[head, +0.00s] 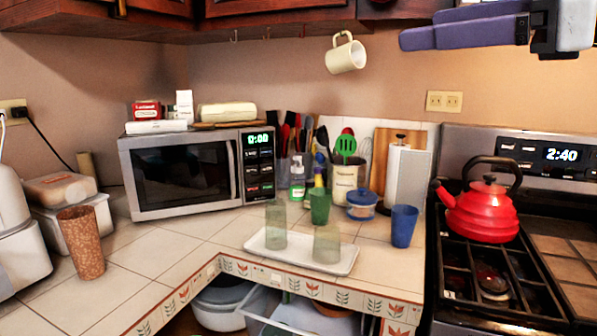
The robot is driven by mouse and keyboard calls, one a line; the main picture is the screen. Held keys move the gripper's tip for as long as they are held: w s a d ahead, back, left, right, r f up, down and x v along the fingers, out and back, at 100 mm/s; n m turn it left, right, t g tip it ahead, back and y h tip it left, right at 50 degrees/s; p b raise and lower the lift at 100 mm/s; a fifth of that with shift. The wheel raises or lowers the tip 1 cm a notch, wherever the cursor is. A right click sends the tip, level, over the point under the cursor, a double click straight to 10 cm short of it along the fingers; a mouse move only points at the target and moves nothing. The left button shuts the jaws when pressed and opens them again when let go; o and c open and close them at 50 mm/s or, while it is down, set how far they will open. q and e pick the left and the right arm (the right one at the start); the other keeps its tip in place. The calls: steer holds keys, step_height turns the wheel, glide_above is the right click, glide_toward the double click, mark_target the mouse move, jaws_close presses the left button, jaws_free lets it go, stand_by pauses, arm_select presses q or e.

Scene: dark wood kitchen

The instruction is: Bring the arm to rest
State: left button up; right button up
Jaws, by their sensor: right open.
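My right gripper (420,27) is at the top right of the head view, in the air above and left of the stove. Its two purple fingers point left and are apart, with nothing between them. A cream mug (346,57) is in the air left of the fingertips, handle up and tilted, below the upper cabinets. It is clear of the gripper; I cannot make out what holds it up. My left gripper is not in view.
A red kettle (483,212) stands on the stove (458,283) below my right arm. A white tray (343,262) with glasses, a blue cup (403,226), a paper towel roll (398,178) and a microwave (187,173) stand on the counter. Dark cabinets (277,18) overhang it.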

steer(key=w+a+f+m+g+y, duration=0.25)
steer(key=a+f+y, duration=0.2)
steer(key=f, duration=0.35)
steer(key=w+a+f+m+g+y, duration=0.1)
steer(key=a+f+m+y, duration=0.3)
steer(key=f, duration=0.5)
steer(key=d+f+m+t+h, duration=0.3)
steer(key=f+m+t+h, duration=0.3)
steer(key=f+m, duration=0.85)
steer(key=d+f+m+t+h, duration=0.3)
steer(key=f+m+t+h, duration=0.35)
steer(key=f+m, duration=0.85)
steer(key=s+d+f+m+g+h, duration=0.1)
steer(key=s+f+m+g+h, duration=0.25)
steer(key=f, duration=0.55)
steer(key=s+d+f+m+g+h, duration=0.1)
steer(key=s+f+m+g+h, duration=0.15)
steer(key=s+f, duration=0.45)
steer(key=s+a+f+m+g, duration=0.1)
steer(key=s+f+m+g, duration=0.4)
steer(key=s+f, duration=1)
steer(key=shift+s+f+g, duration=0.3)
steer(key=shift+f+g, duration=0.35)
steer(key=shift+g, duration=0.05)
